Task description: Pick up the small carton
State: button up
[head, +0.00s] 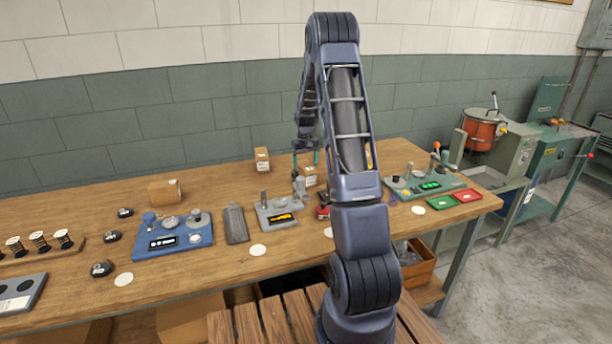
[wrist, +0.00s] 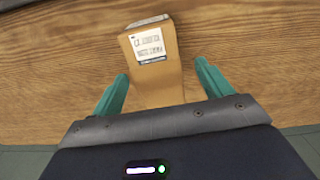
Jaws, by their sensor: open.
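The small carton is a tan cardboard box with a white printed label, and it stands on the wooden bench. In the wrist view the carton (wrist: 153,72) lies between the two teal fingers, with a visible gap on each side. Its labelled part reaches past the fingertips, and its near end meets the edge of my gripper's body in the picture. My gripper (wrist: 162,72) is open and holds nothing. In the head view my gripper (head: 305,162) is low over the back of the bench, at a carton (head: 309,178) that it partly covers.
Another labelled carton (head: 262,160) stands to the left, near the bench's back edge. A brown box (head: 164,192) is farther left. A blue device (head: 172,238), a grey device (head: 279,213) and a green device (head: 425,184) stand on the bench. My arm hides part of the bench.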

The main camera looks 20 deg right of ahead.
jog(key=f, duration=0.4)
jog(key=shift+w+d+f, duration=0.1)
jog(key=shift+d+f, duration=0.1)
jog(key=shift+f, duration=0.2)
jog(key=shift+r, duration=0.1)
jog(key=c, duration=1.5)
